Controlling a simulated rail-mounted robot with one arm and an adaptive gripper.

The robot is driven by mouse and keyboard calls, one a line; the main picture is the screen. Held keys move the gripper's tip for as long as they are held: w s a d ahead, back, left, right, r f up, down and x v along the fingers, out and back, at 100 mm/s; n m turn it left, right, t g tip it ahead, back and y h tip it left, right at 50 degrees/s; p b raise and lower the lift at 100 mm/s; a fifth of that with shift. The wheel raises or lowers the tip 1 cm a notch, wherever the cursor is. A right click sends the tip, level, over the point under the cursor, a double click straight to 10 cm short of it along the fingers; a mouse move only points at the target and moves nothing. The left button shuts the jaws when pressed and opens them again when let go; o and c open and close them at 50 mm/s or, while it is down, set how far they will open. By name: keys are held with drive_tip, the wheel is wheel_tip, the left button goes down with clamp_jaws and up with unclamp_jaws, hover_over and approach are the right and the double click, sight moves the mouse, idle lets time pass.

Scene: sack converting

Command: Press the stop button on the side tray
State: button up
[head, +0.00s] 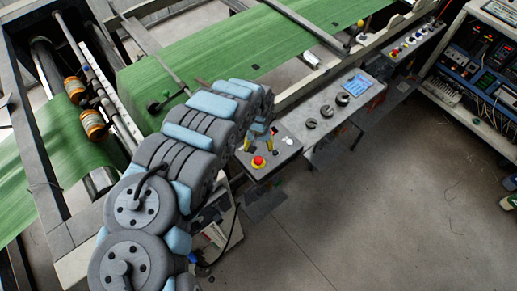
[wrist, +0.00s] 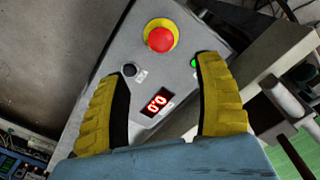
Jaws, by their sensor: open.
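The stop button is a red mushroom button on a yellow ring; in the wrist view the red stop button (wrist: 160,39) sits near the top of a grey side tray panel (wrist: 178,75), and in the head view the stop button (head: 258,161) is at the tray's front corner. My gripper (wrist: 165,75) has two yellow fingers spread wide, open and empty. The button lies beyond the fingertips, between their lines, and appears apart from them. In the head view my gripper (head: 258,143) is over the side tray (head: 284,153), just behind the button.
The panel also holds a black button (wrist: 129,70), a green light (wrist: 194,63) and a red digital display (wrist: 157,102) reading 0.0. Green woven web (head: 210,65) runs behind. Open floor lies in front.

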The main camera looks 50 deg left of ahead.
drive_tip(key=shift+s+r, duration=0.1)
drive_tip(key=shift+r, duration=0.6)
